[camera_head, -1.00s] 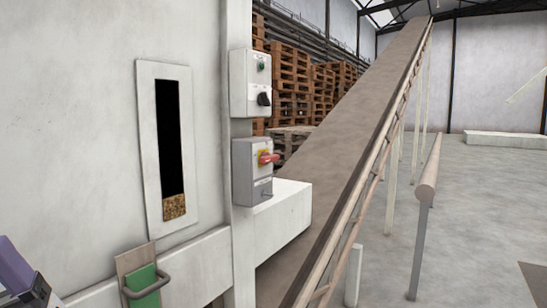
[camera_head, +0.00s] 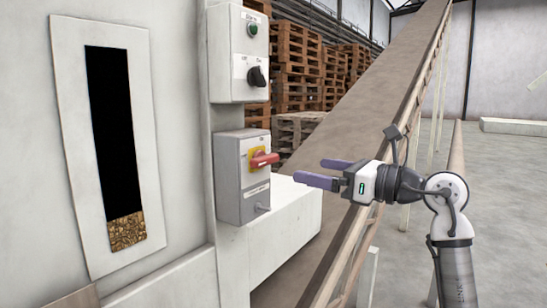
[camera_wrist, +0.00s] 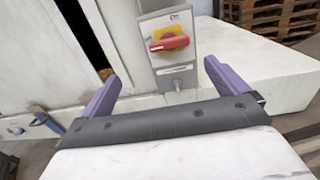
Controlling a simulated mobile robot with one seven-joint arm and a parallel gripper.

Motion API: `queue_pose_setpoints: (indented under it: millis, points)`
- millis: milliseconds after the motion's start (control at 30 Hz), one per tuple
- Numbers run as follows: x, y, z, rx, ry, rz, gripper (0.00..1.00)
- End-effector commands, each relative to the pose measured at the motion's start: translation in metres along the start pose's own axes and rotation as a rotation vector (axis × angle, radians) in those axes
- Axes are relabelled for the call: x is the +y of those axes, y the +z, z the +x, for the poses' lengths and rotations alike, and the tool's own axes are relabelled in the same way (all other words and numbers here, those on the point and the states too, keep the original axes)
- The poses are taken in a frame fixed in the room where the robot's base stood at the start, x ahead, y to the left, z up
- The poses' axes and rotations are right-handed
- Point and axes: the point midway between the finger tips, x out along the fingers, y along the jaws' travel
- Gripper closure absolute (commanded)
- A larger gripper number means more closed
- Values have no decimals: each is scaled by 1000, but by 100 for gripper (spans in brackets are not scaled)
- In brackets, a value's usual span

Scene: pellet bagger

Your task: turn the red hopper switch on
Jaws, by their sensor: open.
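The red switch handle (camera_head: 264,160) sits on a yellow plate on the front of a grey box (camera_head: 232,188), which is mounted on the white machine's post. The handle lies roughly level, pointing sideways. In the wrist view the red handle (camera_wrist: 169,43) shows ahead, a little above the space between the fingers. My gripper (camera_head: 327,172) is open and empty, to the right of the switch and pointing left toward it, apart from it. In the wrist view its two purple fingers (camera_wrist: 162,95) are spread wide with nothing between them.
A second box with a green button (camera_head: 253,30) and a black knob (camera_head: 257,76) hangs above. A white ledge (camera_head: 285,215) juts out below the switch box. A sight window with pellets (camera_head: 127,230) is at left. A sloping conveyor (camera_head: 375,120) runs behind my gripper.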

Motion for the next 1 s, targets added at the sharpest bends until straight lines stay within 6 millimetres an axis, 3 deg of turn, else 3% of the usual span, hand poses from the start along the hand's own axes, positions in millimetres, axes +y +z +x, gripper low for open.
queue_pose_setpoints:
  millis: [67,167,700,1000]
  points:
    - [-9,0,-11,23,-37,-10,2]
    - [-12,0,-8,30,-47,-13,2]
    - [-15,-1,96,26,-40,-9,2]
    - [-16,-4,124,26,-43,-10,2]
